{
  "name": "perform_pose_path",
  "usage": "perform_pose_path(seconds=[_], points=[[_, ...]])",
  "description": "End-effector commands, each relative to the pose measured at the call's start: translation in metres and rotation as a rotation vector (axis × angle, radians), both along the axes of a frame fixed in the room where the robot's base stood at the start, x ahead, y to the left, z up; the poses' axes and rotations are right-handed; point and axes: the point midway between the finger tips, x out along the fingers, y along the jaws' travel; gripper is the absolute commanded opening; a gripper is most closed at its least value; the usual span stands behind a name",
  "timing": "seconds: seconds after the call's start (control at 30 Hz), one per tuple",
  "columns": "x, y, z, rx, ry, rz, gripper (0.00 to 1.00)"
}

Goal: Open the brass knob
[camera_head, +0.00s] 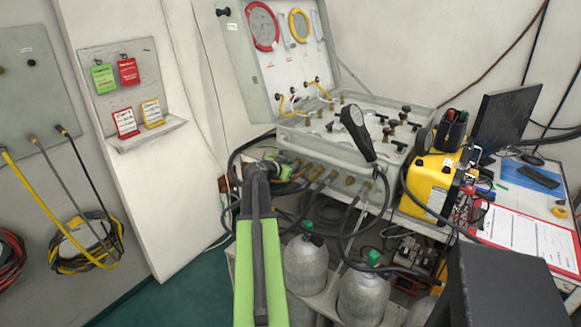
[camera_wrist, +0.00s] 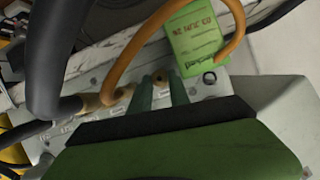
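The pale panel case (camera_head: 335,150) stands open on the bench, with a row of brass fittings along its front. In the wrist view a small brass knob (camera_wrist: 160,77) shows on the pale panel face, between the tips of my two green fingers. My gripper (camera_wrist: 160,88) is open, with a gap between the fingers; I cannot tell whether either finger touches the knob. In the head view my gripper (camera_head: 277,168) is at the left end of the case's front. My arm and gripper hide the knob there.
A green tag (camera_wrist: 193,35) and an orange hose (camera_wrist: 150,40) lie close to the fingers. Dark hoses (camera_head: 345,215) hang from the case's front. Grey cylinders (camera_head: 305,265) stand below. A yellow box (camera_head: 432,185) and a monitor (camera_head: 503,118) are at right.

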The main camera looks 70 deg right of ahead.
Motion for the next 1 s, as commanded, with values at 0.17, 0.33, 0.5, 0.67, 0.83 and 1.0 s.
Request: perform_pose_path(seconds=[0.17, 0.33, 0.5, 0.67, 0.83, 1.0], points=[[0.0001, 0.0002, -0.0001, 0.0, 0.0, -0.001, 0.0], [0.0037, 0.0022, -0.0003, 0.002, 0.006, 0.004, 0.0], [0.0046, 0.0017, -0.0006, 0.012, 0.047, 0.004, 0.0], [0.0058, 0.0011, -0.0012, 0.034, 0.133, 0.004, 0.0], [0.008, 0.0007, -0.0022, 0.072, 0.27, 0.004, 0.0], [0.009, 0.0002, -0.0036, 0.114, 0.426, 0.002, 0.0]])
